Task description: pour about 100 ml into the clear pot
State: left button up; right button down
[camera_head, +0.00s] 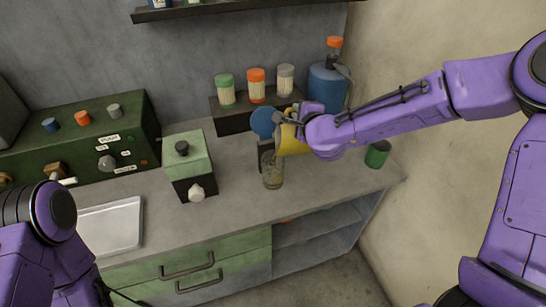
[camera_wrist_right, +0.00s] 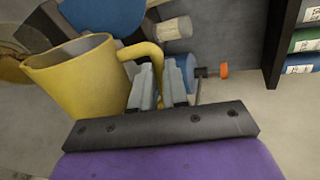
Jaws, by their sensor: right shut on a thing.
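The clear pot (camera_head: 272,177) stands on the counter, left of and below my right gripper in the head view. My right gripper (camera_head: 303,132) is shut on the handle of a yellow jug (camera_head: 290,141). The right wrist view shows the jug (camera_wrist_right: 85,80) and its handle between the fingers (camera_wrist_right: 160,88). I cannot make out a stream or the level in the pot. My left arm shows at lower left, but its gripper is out of view.
A blue disc (camera_head: 263,123) on a dark stand is close behind the pot. A green box (camera_head: 188,165) stands left, a green tin (camera_head: 377,154) right. A blue canister (camera_head: 327,86) and a block with several capped jars (camera_head: 233,119) stand behind. Counter is clear in front.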

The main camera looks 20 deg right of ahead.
jog(key=shift+w+a+r+n+p, duration=0.1)
jog(key=shift+a+r+n+p, duration=0.25)
jog(key=shift+a+p, duration=0.25)
dwell(0.7)
